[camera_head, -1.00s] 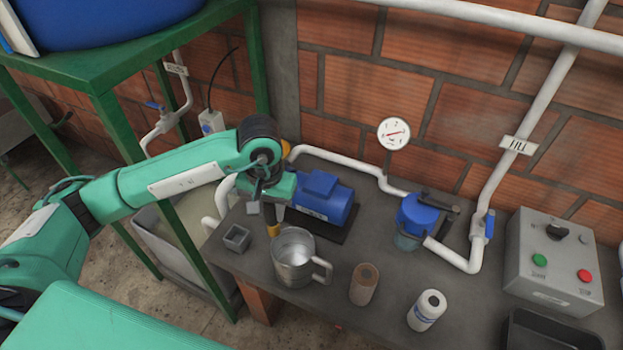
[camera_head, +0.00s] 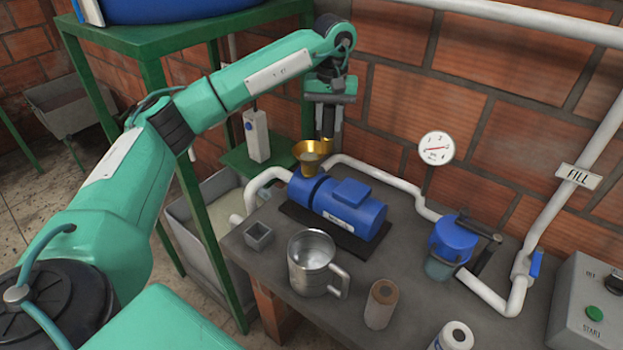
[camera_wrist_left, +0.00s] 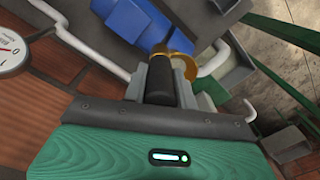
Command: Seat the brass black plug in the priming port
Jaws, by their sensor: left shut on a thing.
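The plug's black body (camera_wrist_left: 158,82) sits between the fingers of my left gripper (camera_head: 327,128), which is shut on it. In the head view the gripper points down, just above and slightly right of a brass funnel-shaped port (camera_head: 309,149) at the rear end of the blue pump (camera_head: 335,208). In the left wrist view the brass port (camera_wrist_left: 184,60) shows just beyond the plug. The plug's lower end is hard to separate from the port, so I cannot tell whether they touch. My right gripper is not in view.
A metal mug (camera_head: 308,276), a small grey box (camera_head: 258,236), a brown cylinder (camera_head: 381,305) and a white bottle (camera_head: 454,338) stand on the grey bench (camera_head: 245,262). White pipes run around the pump. A brick wall (camera_head: 395,120) rises close behind the gripper.

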